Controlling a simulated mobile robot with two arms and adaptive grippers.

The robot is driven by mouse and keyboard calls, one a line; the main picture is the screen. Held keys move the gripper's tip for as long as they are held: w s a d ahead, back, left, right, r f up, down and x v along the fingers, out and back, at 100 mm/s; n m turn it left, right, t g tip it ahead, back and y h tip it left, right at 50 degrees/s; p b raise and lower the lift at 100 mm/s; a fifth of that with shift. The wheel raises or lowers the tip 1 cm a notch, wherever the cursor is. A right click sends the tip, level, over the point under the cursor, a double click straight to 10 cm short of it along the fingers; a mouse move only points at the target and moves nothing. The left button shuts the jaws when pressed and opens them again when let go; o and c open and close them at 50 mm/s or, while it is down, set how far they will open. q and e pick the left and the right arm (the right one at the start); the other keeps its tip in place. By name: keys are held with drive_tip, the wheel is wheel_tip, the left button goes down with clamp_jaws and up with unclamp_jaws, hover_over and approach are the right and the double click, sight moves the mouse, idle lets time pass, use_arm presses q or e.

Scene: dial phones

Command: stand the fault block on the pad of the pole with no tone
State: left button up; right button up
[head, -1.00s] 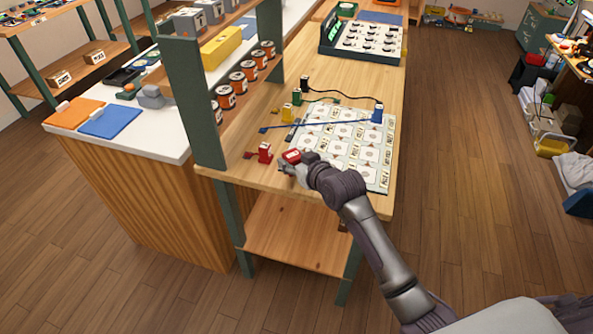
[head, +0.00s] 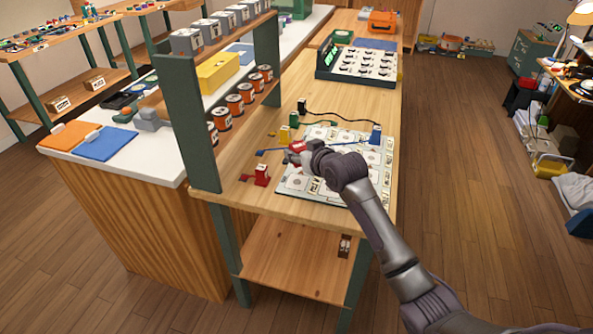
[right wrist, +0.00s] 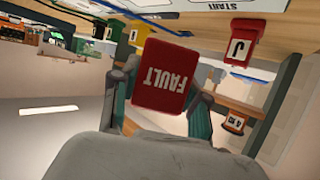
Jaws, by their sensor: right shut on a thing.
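My right gripper (head: 294,155) is shut on the red fault block (head: 298,146), above the left part of the printed board (head: 296,183). In the right wrist view the fault block (right wrist: 162,76) sits between the fingers, its white FAULT lettering upside down. A red plug-like piece (head: 262,174) stands left of the board; it also shows in the right wrist view (right wrist: 243,42) with a letter J. Yellow (head: 284,134), green (head: 294,119), black (head: 302,104) and blue (head: 376,133) pieces stand farther back. My arm hides part of the board. I cannot tell which pole has no tone. My left gripper is out of view.
A shelf (head: 190,120) with several orange-and-black cans stands along the table's left side. A dark green console (head: 350,62) with dials and a lit display is at the back. Cords run between the standing pieces. Bare wood lies at the table's front left.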

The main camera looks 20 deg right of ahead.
sight(296, 182)
drive_tip(key=shift+s+a+f, duration=0.6)
drive_tip(key=shift+s, duration=0.15)
drive_tip(key=shift+s+f, duration=0.1)
drive_tip(key=shift+f, duration=2)
drive_tip(key=o, duration=1.2)
drive_tip(key=shift+c, duration=0.2)
drive_tip(key=v, duration=1.2)
drive_tip(key=shift+p, duration=0.35)
